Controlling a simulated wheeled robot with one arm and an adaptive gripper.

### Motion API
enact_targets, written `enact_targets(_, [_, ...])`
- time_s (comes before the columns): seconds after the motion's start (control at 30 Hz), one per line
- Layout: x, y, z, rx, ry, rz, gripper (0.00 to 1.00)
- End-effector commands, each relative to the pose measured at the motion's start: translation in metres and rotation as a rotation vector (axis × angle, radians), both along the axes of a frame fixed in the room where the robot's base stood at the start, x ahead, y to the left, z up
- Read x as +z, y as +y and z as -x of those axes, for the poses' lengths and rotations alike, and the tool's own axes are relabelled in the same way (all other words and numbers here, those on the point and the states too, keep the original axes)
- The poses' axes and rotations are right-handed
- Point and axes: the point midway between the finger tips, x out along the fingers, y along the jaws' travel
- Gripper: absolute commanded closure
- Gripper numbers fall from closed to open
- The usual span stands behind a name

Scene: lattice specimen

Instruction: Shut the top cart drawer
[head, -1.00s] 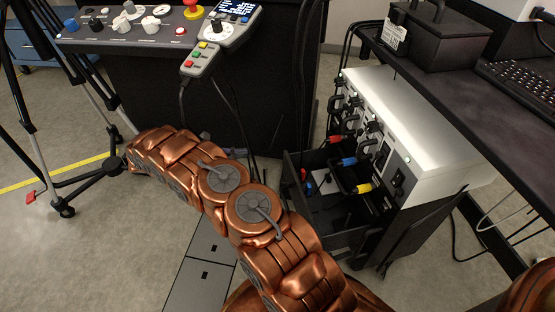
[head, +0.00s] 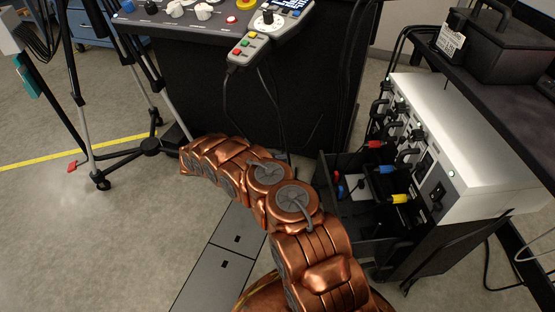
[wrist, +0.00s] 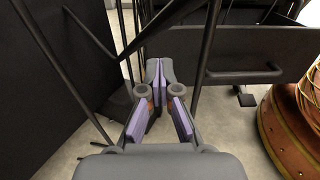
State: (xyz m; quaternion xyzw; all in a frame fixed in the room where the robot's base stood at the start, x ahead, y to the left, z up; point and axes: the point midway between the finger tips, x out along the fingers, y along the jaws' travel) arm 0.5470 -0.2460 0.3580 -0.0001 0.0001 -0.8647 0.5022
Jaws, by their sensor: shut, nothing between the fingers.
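The top cart drawer (head: 362,222) is a dark, open box in the head view. It sticks out to the left beneath the white instrument and holds small items with coloured ends. In the wrist view, a dark grey front panel (wrist: 268,48) with a bar handle (wrist: 245,75) fills the upper right; it looks like a drawer front. My gripper (wrist: 158,72), with purple finger pads, is shut and empty. Its tips appear to the left of the handle; I cannot tell whether they touch the panel. In the head view my copper arm hides the drawer's lower left, and my gripper is not visible.
The white instrument (head: 480,150) with cables sits on the cart. A control console (head: 250,90) with a hanging pendant (head: 248,48) stands behind my arm. A black tripod (head: 150,146) stands left. Thin dark rods or cables (wrist: 205,55) pass close to my gripper. Open floor lies at lower left.

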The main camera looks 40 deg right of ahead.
Motion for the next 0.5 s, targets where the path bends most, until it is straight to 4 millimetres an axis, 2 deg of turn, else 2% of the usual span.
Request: enact_targets(0.5, [-0.001, -0.063, 0.036, -0.004, -0.002, 0.001, 1.0])
